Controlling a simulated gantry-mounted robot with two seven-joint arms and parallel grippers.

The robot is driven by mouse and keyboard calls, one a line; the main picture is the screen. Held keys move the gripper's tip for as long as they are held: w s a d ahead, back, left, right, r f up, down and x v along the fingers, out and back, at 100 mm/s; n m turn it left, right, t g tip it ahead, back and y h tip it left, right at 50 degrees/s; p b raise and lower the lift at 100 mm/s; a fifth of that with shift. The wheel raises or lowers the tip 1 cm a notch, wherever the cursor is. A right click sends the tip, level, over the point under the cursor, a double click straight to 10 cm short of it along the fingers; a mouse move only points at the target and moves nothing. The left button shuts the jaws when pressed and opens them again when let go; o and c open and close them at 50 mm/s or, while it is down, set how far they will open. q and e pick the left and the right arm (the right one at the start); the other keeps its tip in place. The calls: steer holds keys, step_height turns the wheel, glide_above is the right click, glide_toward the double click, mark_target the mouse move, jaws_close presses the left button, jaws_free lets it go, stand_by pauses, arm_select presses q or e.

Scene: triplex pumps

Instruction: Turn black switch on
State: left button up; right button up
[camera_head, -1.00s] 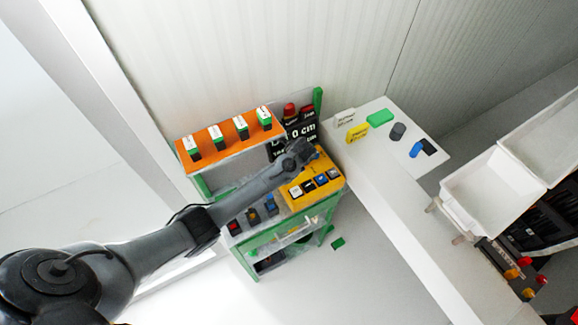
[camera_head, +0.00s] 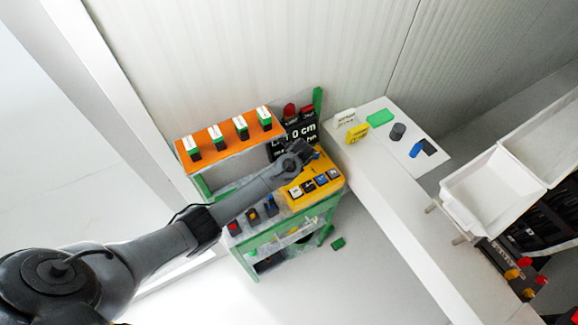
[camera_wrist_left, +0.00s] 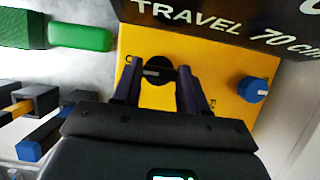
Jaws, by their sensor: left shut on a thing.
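The black switch (camera_wrist_left: 158,70) is a round knob on the yellow panel (camera_wrist_left: 225,70) in the left wrist view. Its pale mark points to the left. My left gripper (camera_wrist_left: 160,82) has one finger on each side of the switch and is shut on it. In the head view my left gripper (camera_head: 301,149) reaches over the back of the yellow box (camera_head: 329,172) and hides the switch there. My right gripper is not in view.
A blue knob (camera_wrist_left: 253,89) sits right of the switch. A black sign (camera_wrist_left: 235,18) with white lettering stands directly behind the panel. A green cylinder (camera_wrist_left: 80,36) lies to the left.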

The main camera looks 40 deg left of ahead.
arm_select(q)
steer(key=shift+r, duration=0.1)
steer(key=n+g+p, duration=0.1)
steer(key=n, duration=0.1)
steer(key=shift+w+n, duration=0.1)
steer(key=shift+n, duration=0.2)
steer(key=n+g, duration=0.1)
steer(key=n, duration=0.1)
steer(key=shift+w+n, duration=0.1)
steer(key=shift+n, duration=0.3)
steer(key=n+g+b, duration=0.1)
steer(key=n, duration=0.2)
steer(key=shift+w, duration=0.1)
steer(key=shift+n+g+h+b, duration=0.4)
steer(key=shift+n+g+b, duration=0.4)
steer(key=shift+n, duration=1.1)
